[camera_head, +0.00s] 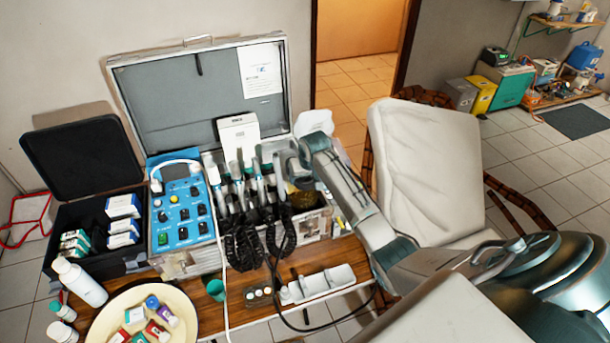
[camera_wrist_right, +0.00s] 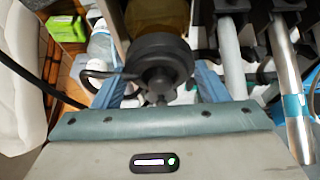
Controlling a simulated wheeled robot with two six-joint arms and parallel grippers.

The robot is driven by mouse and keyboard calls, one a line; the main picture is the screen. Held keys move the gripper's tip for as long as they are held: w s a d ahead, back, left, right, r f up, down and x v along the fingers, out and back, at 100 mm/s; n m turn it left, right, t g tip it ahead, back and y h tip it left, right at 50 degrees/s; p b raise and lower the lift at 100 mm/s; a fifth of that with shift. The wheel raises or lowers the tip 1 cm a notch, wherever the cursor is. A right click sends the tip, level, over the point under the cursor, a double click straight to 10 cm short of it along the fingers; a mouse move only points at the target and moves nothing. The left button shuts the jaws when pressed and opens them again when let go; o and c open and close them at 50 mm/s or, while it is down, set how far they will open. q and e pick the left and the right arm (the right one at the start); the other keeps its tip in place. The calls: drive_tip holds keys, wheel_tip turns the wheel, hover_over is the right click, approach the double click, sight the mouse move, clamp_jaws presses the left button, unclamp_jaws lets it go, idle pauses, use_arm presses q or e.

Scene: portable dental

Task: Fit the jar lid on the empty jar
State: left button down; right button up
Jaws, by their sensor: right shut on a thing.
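My right gripper (camera_head: 288,168) reaches in from the right over the open dental case. In the right wrist view, its two blue-grey fingers (camera_wrist_right: 157,92) are shut on a dark round jar lid (camera_wrist_right: 160,50) with a knob. An amber jar (camera_wrist_right: 158,17) shows just beyond the lid; I cannot tell whether they touch or whether the jar is empty. In the head view, an amber-brown patch, likely this jar (camera_head: 300,197), shows below the gripper, mostly covered by my arm. The lid is not clear there. My left gripper is out of view.
Handpieces with coiled black hoses (camera_head: 243,248) stand close left of the gripper. A blue control unit (camera_head: 180,210) and black box (camera_head: 100,230) are further left. A cream plate (camera_head: 185,335) is at front. A white chair (camera_head: 425,165) stands right.

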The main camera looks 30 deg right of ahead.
sight(306, 181)
drive_tip(key=shift+f, duration=0.1)
drive_tip(key=shift+f+b, duration=0.45)
drive_tip(key=shift+f, duration=0.55)
drive_tip(key=shift+w, duration=0.1)
drive_tip(key=shift+f, duration=0.4)
drive_tip(key=shift+f+p, duration=0.2)
drive_tip(key=shift+p, duration=0.15)
idle(0.3)
drive_tip(key=o, duration=1)
drive_tip(key=shift+r, duration=0.1)
